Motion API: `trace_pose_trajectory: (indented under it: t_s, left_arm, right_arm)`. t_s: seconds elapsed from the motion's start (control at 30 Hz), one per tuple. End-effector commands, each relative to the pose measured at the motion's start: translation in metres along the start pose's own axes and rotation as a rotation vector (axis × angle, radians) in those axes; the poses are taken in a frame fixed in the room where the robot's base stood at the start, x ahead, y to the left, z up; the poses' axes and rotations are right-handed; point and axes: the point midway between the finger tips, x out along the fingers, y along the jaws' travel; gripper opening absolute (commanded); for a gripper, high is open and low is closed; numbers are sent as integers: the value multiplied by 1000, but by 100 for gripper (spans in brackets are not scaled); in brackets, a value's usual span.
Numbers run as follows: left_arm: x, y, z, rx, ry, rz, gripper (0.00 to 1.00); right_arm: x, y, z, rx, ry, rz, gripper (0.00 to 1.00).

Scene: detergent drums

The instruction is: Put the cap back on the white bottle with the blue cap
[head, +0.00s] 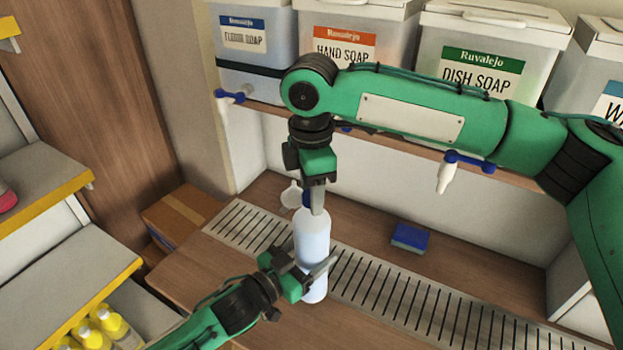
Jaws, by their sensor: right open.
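The white bottle (311,238) stands upright at the near edge of the slotted drain strip. My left gripper (316,270) is around its lower body, with a finger across the front, and appears shut on it. My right gripper (317,200) points down from above, open, with its fingers at the bottle's top. A small patch of the dark blue cap (306,199) shows just left of these fingers, at the height of the bottle's neck. The fingers hide the neck and most of the cap, so I cannot tell whether the cap is seated.
A small white funnel-like item (291,194) is behind the bottle. A blue sponge (410,237) lies on the counter at right. Detergent drums with taps (455,160) line the shelf above. Yellow-capped bottles (108,322) stand at lower left. The drain strip (440,300) is clear at right.

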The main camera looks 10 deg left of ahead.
Motion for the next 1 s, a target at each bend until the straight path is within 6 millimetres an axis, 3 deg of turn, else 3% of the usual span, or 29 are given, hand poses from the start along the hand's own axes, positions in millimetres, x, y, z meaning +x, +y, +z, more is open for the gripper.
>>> trace_pose_trajectory:
  t_s: [0.17,0.43,0.87,0.9,1.0]
  left_arm:
    - [0,0,-3,1,6,1,0]
    - [0,0,-3,2,7,2,0]
    - [0,1,-4,3,8,3,0]
    - [0,1,-4,3,8,3,0]
    - [0,1,-4,3,8,3,0]
  right_arm:
    - [0,0,0,0,0,0,49]
    - [0,0,0,0,0,0,3]
    - [0,0,0,112,1,1,2]
    - [0,0,0,112,1,1,35]
    - [0,0,0,111,1,1,54]
